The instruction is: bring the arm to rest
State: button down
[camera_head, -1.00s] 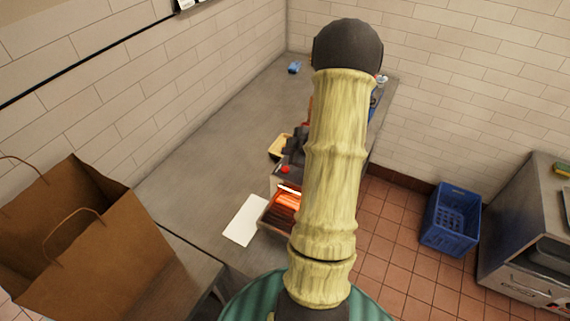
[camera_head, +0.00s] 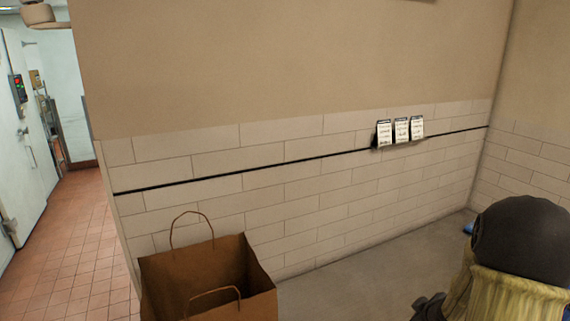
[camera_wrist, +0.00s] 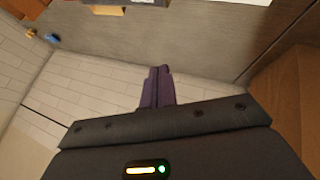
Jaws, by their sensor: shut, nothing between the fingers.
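My gripper (camera_wrist: 157,88) shows in the wrist view with its purple fingers together and nothing between them. It points over the grey counter (camera_wrist: 200,55) and the tiled wall, touching no object that I can see. In the head view my arm fills the lower right corner, with a dark rounded joint above a yellowish sleeve.
A small blue object (camera_head: 468,228) lies at the far corner. Cards (camera_head: 400,131) hang on the wall.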

jog(key=s+a+m+g+b, duration=0.2)
jog(key=s+a, duration=0.4)
jog(key=a, duration=0.5)
jog(key=s+a+f+m+g+y+b, duration=0.1)
jog(key=s+a+m+g+b, duration=0.1)
jog(key=s+a, duration=0.5)
jog(key=a+m+b, duration=0.1)
jog(key=a+m, duration=0.1)
jog(key=a, duration=0.1)
jog(key=shift+s+a+f+g, duration=0.2)
jog(key=shift+a+f+g, duration=0.05)
jog(key=shift+a+g, duration=0.15)
